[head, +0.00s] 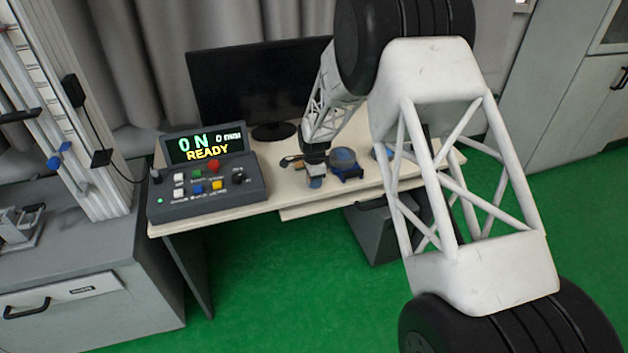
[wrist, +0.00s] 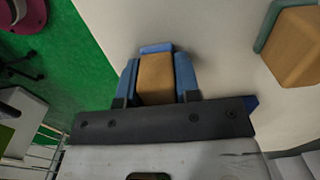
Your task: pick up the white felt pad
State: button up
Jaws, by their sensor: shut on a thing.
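My gripper (wrist: 157,72) is shut on a tan block (wrist: 155,82) in the wrist view, with one blue finger on each side. A blue strip (wrist: 156,48) lies along the block's far end. In the head view my gripper (head: 316,176) is small, at the desk's front part. No white felt pad can be made out in either view. The underside of the held block is hidden, so I cannot tell whether it touches the desk.
A second tan block (wrist: 299,47) with a green side stands to the right in the wrist view. A round blue object (head: 346,164) is right of my gripper on the desk (head: 290,202). A control box (head: 206,190) and a monitor (head: 255,85) stand left and behind.

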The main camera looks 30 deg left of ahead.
jog(key=shift+r, duration=0.15)
jog(key=shift+r, duration=1.5)
jog(key=shift+s+d+r, duration=0.15)
jog(key=shift+s+d, duration=0.1)
jog(key=shift+s, duration=0.05)
jog(key=s+d+r, duration=0.1)
jog(key=s+d, duration=0.8)
jog(key=s, duration=0.3)
jog(key=shift+d+r, duration=0.2)
jog(key=shift+d, duration=0.05)
jog(key=o, duration=0.3)
jog(key=shift+c, duration=0.8)
